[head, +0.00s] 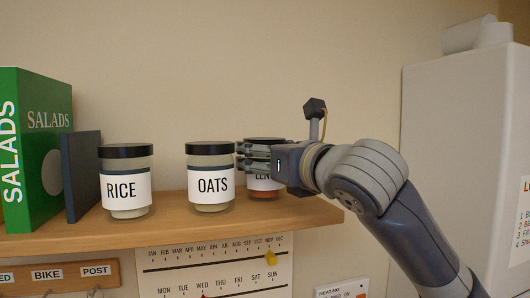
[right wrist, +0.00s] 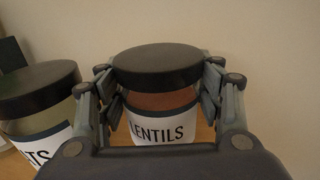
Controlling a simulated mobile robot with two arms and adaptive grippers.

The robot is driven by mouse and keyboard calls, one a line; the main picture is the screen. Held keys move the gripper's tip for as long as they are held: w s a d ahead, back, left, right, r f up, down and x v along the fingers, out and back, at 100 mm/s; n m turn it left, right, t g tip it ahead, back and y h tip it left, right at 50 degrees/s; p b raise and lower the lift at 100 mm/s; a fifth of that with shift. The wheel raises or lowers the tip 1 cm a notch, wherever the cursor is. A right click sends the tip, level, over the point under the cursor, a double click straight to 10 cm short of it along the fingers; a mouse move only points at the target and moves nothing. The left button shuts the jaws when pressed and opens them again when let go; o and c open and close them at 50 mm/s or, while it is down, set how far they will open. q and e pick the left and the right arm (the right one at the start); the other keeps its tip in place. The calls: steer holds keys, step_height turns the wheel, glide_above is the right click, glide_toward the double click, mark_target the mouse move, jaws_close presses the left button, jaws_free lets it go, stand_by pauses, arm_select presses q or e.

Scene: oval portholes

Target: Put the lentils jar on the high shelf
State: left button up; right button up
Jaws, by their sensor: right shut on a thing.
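The lentils jar (head: 262,184) has a dark lid, a white label and reddish contents. In the head view it is at the right part of the wooden shelf (head: 170,228), right of the oats jar, partly hidden by my right gripper (head: 256,158). In the right wrist view the lentils jar (right wrist: 158,98) is upright between the two fingers of the right gripper (right wrist: 160,85), which is shut on it. Its base appears at shelf level; I cannot tell whether it bears on the board. My left gripper is not in view.
The oats jar (head: 210,184) stands close on the left of the lentils jar, and the rice jar (head: 126,188) further left. A green salads book (head: 40,140) and a dark blue book (head: 84,175) stand at the left. A white cabinet (head: 455,140) is at the right.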

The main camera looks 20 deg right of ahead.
steer(key=shift+r, duration=0.1)
steer(key=shift+a, duration=0.1)
steer(key=o, duration=1.2)
steer(key=shift+f, duration=0.2)
steer(key=shift+s+r, duration=0.1)
steer(key=b+v, duration=0.5)
steer(key=v, duration=0.5)
steer(key=shift+s+b, duration=0.3)
steer(key=shift+s, duration=0.05)
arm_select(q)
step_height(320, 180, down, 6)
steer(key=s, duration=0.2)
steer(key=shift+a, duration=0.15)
arm_select(e)
steer(key=shift+s+d, duration=0.3)
steer(key=shift+s, duration=0.2)
